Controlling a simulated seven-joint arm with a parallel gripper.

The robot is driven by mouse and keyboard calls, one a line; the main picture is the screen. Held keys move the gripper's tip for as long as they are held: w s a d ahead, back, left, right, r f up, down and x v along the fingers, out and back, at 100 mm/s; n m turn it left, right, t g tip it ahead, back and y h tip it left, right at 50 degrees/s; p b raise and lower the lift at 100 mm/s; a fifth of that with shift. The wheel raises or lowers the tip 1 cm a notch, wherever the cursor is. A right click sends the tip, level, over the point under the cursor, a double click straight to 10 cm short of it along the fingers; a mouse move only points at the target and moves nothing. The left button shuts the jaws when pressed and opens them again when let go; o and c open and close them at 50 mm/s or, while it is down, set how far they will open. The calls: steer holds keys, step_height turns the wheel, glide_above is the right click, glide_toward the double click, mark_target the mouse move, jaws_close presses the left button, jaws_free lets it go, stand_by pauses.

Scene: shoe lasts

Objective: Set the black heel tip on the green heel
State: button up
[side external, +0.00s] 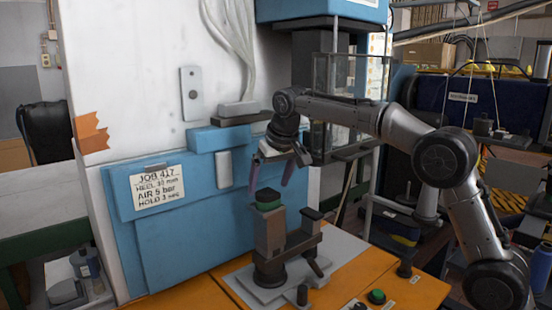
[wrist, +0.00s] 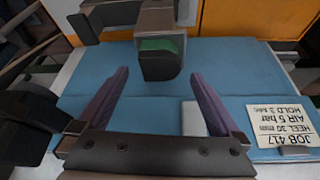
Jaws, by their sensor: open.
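The green heel (side external: 268,206) sits on top of a brown-grey post on the dark metal stand. The black heel tip (side external: 267,194) lies on top of it, and no gap between them shows. In the wrist view the black heel tip (wrist: 161,66) shows beside the green heel (wrist: 157,44), with edges roughly lined up. My gripper (side external: 269,188) is open just above the heel tip, pointing down. In the wrist view its purple fingers (wrist: 160,74) are spread on either side of the tip, with gaps at both sides. Nothing is held.
A second, shorter dark-capped post (side external: 311,214) stands right of the heel on the same stand. The blue machine front with its job sign (side external: 158,188) is close on the left. A green button (side external: 376,296) is on the orange table (side external: 200,296).

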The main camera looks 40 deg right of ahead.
steer(key=d+v, duration=0.1)
steer(key=v, duration=1)
steer(key=shift+a+r, duration=0.2)
steer(key=shift+a, duration=0.3)
steer(key=shift+s, duration=0.15)
steer(key=s+d+f+n, duration=0.1)
steer(key=s+d, duration=0.1)
steer(key=s, duration=0.7)
steer(key=s+d+f, duration=0.1)
steer(key=s+d, duration=0.1)
steer(key=s, duration=0.7)
steer(key=s+f+n+y, duration=0.1)
steer(key=s+f, duration=1.5)
steer(key=s, duration=0.3)
steer(key=shift+d+f+t, duration=0.2)
steer(key=shift+f+t, duration=0.2)
